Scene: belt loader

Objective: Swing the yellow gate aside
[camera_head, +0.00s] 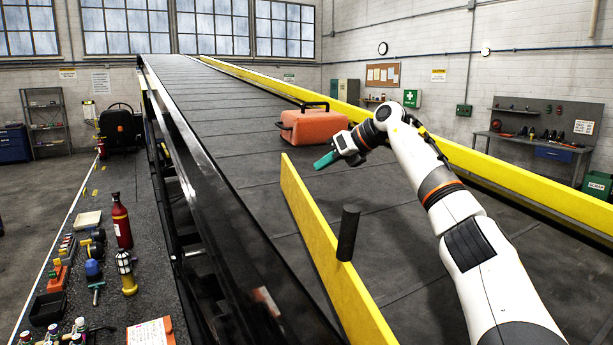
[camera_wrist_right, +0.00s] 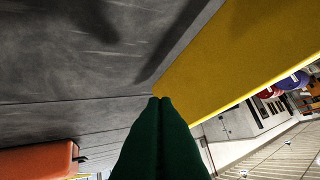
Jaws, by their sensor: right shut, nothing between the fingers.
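The yellow gate (camera_head: 322,246) is a long flat board standing on edge across the dark belt, running from the near right toward the far left. A black upright post (camera_head: 348,233) stands against its right face, in the near half. My right gripper (camera_head: 318,166), with green fingers, is shut and empty, to the right of the gate's far end. In the right wrist view the shut fingertips (camera_wrist_right: 160,99) point at the lower edge of the gate (camera_wrist_right: 225,62); whether they touch it I cannot tell. My left gripper is not in view.
An orange case (camera_head: 312,125) with a black handle lies on the belt (camera_head: 215,100) beyond my right gripper. A yellow rail (camera_head: 480,160) bounds the belt's right side. A ledge at left holds a red bottle (camera_head: 121,222), a lantern (camera_head: 126,272) and small tools.

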